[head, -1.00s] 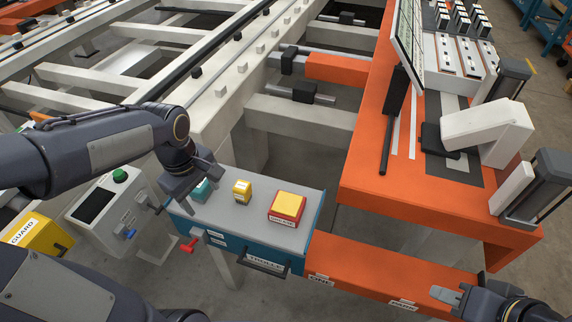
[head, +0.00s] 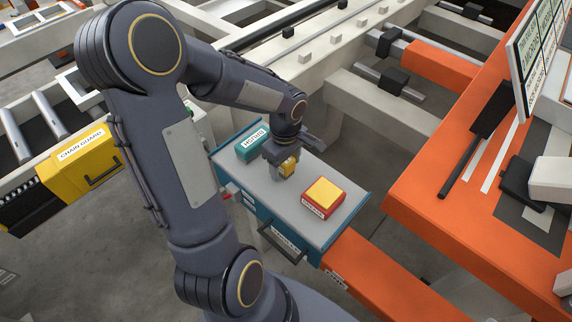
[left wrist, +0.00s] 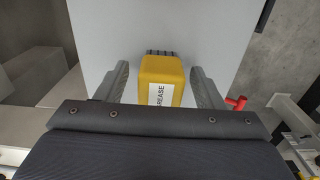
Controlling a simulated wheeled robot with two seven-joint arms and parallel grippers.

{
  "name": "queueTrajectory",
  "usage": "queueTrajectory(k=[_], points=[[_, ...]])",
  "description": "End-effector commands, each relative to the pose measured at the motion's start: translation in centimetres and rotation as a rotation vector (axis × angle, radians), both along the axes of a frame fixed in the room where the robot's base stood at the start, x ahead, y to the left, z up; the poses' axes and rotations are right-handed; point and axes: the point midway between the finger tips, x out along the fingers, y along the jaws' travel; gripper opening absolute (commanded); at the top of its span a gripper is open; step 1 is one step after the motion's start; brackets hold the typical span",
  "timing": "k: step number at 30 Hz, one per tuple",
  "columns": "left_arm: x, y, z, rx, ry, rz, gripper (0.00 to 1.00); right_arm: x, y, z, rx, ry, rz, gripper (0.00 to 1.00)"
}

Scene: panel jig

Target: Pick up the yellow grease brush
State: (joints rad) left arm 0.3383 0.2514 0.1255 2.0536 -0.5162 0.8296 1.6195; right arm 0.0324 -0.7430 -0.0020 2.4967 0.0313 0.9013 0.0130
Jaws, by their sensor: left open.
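The yellow grease brush (head: 288,167) stands on the grey top of the blue cabinet (head: 267,187). In the left wrist view the brush (left wrist: 161,80) shows its yellow body, a white label reading GREASE and dark bristles at its far end. My left gripper (head: 285,160) is over the brush with its jaws open. In the left wrist view the fingers of my left gripper (left wrist: 161,88) are on either side of the brush, with a gap on each side. The gripper partly hides the brush in the head view. My right gripper is not in view.
A teal labelled box (head: 252,145) and a red box with a yellow top (head: 324,196) sit on the same cabinet top, either side of the brush. An orange bench (head: 440,200) stands to the right. A yellow chain guard box (head: 88,158) is at the left.

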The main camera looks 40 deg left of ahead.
Motion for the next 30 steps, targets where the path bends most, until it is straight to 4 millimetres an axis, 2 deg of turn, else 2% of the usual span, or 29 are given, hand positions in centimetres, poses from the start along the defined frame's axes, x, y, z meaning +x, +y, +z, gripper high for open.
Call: queueTrajectory(k=[3,9,20,30], points=[[-0.01,-0.01,-0.61,0.000,0.000,-0.001,0.62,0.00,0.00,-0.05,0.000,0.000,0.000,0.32],[-0.01,0.00,-0.58,0.000,-0.001,-0.001,0.60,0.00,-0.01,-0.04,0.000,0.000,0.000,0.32],[0.00,0.00,-0.55,0.000,-0.001,-0.001,0.13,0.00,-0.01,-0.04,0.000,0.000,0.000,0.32],[0.05,0.01,-0.07,0.001,-0.002,0.000,0.13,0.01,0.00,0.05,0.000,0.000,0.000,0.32]])
